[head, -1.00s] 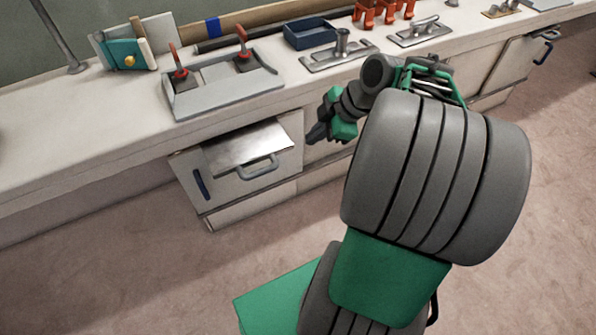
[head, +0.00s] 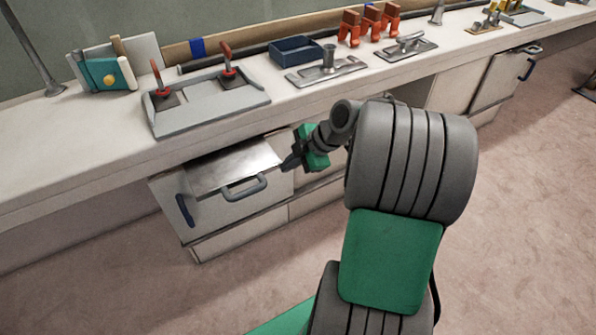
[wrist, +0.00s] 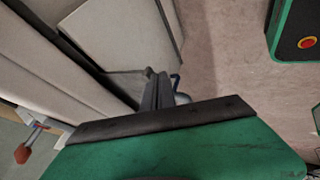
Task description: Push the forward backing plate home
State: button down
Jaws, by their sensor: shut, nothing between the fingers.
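A shiny flat metal plate (head: 235,163) lies level beneath the bench edge in the head view, over a pale locker front with a grey handle (head: 244,188). I take it for the forward backing plate; no label shows. My gripper (head: 287,164) is shut and empty, its tips at the plate's right front corner. I cannot tell whether they touch it. In the wrist view my shut fingers (wrist: 154,77) point toward pale locker panels and a thin grey edge. The plate's rear end is hidden under the bench.
The bench top holds a grey tray (head: 205,100) with red-handled tools, a blue bin (head: 297,50), metal fittings (head: 326,70) and orange clamps (head: 370,22). The floor (head: 510,200) in front is clear.

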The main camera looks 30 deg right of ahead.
aim_at(264, 144)
jog(key=shift+w, duration=0.3)
jog(key=w, duration=1)
jog(key=shift+w, duration=0.1)
jog(key=shift+w+r, duration=0.15)
jog(key=shift+w, duration=0.2)
